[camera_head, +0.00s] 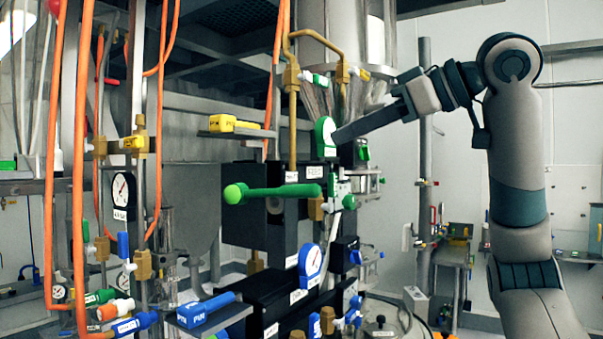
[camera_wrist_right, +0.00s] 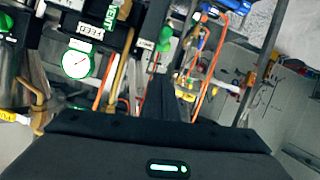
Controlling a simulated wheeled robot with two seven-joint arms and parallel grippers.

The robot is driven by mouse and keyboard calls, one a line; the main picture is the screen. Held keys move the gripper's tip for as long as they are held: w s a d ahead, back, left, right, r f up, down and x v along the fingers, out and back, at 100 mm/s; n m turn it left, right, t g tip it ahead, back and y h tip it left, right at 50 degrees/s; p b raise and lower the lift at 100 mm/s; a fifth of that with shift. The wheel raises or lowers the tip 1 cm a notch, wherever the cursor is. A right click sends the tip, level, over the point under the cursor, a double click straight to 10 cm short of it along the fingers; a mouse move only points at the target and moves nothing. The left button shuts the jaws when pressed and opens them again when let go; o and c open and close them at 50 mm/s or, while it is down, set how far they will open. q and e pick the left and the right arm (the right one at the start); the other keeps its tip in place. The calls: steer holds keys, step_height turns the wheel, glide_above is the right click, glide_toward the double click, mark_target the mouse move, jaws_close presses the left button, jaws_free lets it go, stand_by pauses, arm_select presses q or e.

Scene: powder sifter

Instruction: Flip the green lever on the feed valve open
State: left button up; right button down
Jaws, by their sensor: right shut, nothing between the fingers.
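The green lever (camera_head: 275,192) sticks out to the left, nearly level, from the feed valve body (camera_head: 338,188), with a round green knob at its left end. A green-rimmed gauge (camera_head: 325,137) stands above it. It also shows in the right wrist view (camera_wrist_right: 79,64), near a FEED label (camera_wrist_right: 90,31). My right gripper (camera_head: 343,136) reaches in from the right, shut and empty, above and to the right of the lever and close to the gauge. Its fingers (camera_wrist_right: 158,92) point at the machine in the wrist view. My left gripper is not in view.
Orange hoses (camera_head: 73,180) and brass fittings (camera_head: 140,140) crowd the left. A yellow valve (camera_head: 232,124) sits above the lever on a bracket, and a blue-rimmed gauge (camera_head: 310,264) and a blue handle (camera_head: 205,310) lie below. The space left of the lever's knob is fairly clear.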

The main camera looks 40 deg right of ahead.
steer(key=shift+s+r, duration=0.25)
steer(key=shift+s, duration=0.05)
steer(key=shift+w, duration=0.1)
steer(key=p, duration=0.4)
glide_above(307, 185)
steer(key=f, duration=0.3)
steer(key=shift+a, duration=0.3)
steer(key=f, duration=0.2)
steer(key=shift+d+f, duration=0.3)
steer(key=shift+f, duration=0.05)
steer(key=shift+d+f, duration=0.2)
steer(key=shift+f, duration=0.55)
